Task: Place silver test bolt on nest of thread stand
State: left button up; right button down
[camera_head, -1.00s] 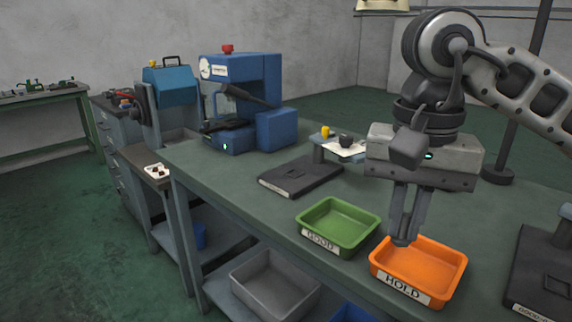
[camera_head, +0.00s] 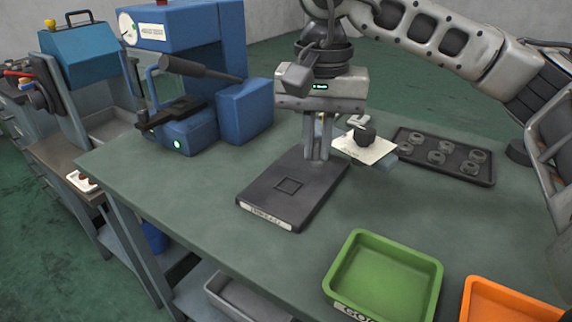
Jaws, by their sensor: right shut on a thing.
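My right gripper (camera_head: 318,157) points down over the back right part of a dark flat pad with a square outline (camera_head: 290,186). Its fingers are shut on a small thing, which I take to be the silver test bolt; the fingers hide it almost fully. My left gripper is not in view.
A green tray (camera_head: 340,291) and an orange tray (camera_head: 512,291) stand at the front right. A dark tray of several round parts (camera_head: 442,171) lies at the back right. A blue machine (camera_head: 190,75) stands at the back left. The bench's front left is clear.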

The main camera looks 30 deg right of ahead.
send_over(289, 186)
jog(key=f+p, duration=0.1)
jog(key=f, duration=0.6)
jog(key=shift+s, duration=0.2)
jog(key=shift+w+f, duration=0.2)
jog(key=shift+f, duration=1.6)
jog(key=shift+f, duration=0.25)
jog(key=c, duration=1.5)
grip_release()
jog(key=shift+r, duration=0.1)
notch_tip(289, 186, up, 12)
jog(key=shift+r, duration=0.2)
